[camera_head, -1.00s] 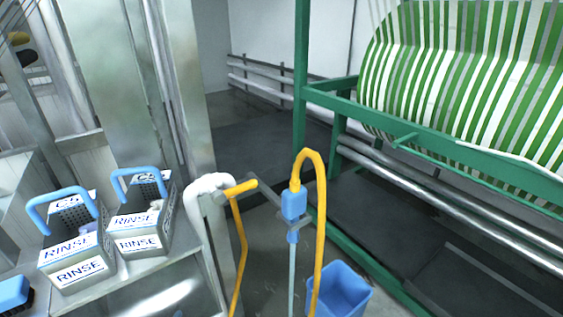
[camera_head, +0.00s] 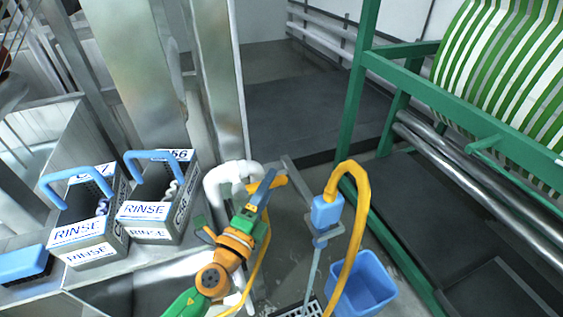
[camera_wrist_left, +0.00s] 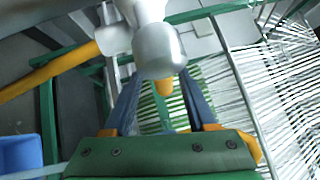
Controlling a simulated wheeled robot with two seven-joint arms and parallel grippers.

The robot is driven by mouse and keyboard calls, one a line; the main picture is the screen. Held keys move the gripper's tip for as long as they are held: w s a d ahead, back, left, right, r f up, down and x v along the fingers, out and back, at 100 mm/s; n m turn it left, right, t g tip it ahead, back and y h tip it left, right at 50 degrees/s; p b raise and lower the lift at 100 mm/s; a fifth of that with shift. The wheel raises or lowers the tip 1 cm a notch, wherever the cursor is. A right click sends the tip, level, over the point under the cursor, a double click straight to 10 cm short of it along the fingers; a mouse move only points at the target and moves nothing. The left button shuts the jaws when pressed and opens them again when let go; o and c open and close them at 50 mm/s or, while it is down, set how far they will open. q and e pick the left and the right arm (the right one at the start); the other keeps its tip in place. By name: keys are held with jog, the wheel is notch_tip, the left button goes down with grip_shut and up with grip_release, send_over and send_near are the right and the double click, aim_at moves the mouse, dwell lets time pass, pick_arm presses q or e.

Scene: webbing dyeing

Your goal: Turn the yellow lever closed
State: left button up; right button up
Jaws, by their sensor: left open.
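The yellow lever (camera_head: 281,181) is a short bar on the white pipe valve (camera_head: 222,178), beside the metal post. My left gripper (camera_head: 265,184) is at the valve, its blue fingers overlapping the lever's near side in the head view. In the left wrist view, the fingers (camera_wrist_left: 158,80) are spread on either side of the pale valve body (camera_wrist_left: 160,50), and a small yellow end (camera_wrist_left: 164,88) shows between them. I cannot tell whether the fingers touch the lever. My right gripper is in neither view.
A yellow hose (camera_head: 352,225) with a blue fitting (camera_head: 326,211) hangs right of the valve, above a blue bucket (camera_head: 365,284). RINSE boxes (camera_head: 152,209) with blue handles stand on the metal bench at left. A green frame (camera_head: 357,120) holds a striped roll at right.

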pick_arm(q)
jog(key=shift+w+d+r, duration=0.45)
jog(key=shift+w+r, duration=0.1)
jog(key=shift+w, duration=0.15)
jog(key=shift+w+d+f, duration=0.1)
jog(key=shift+w+d, duration=0.2)
jog(key=shift+w, duration=0.25)
jog(key=shift+w+d+f, duration=0.1)
jog(key=shift+w+d, duration=0.15)
jog(key=shift+w, duration=0.25)
jog(key=shift+s+a+r, duration=0.1)
jog(key=shift+s+a, duration=0.05)
jog(key=shift+s, duration=0.05)
grip_shut()
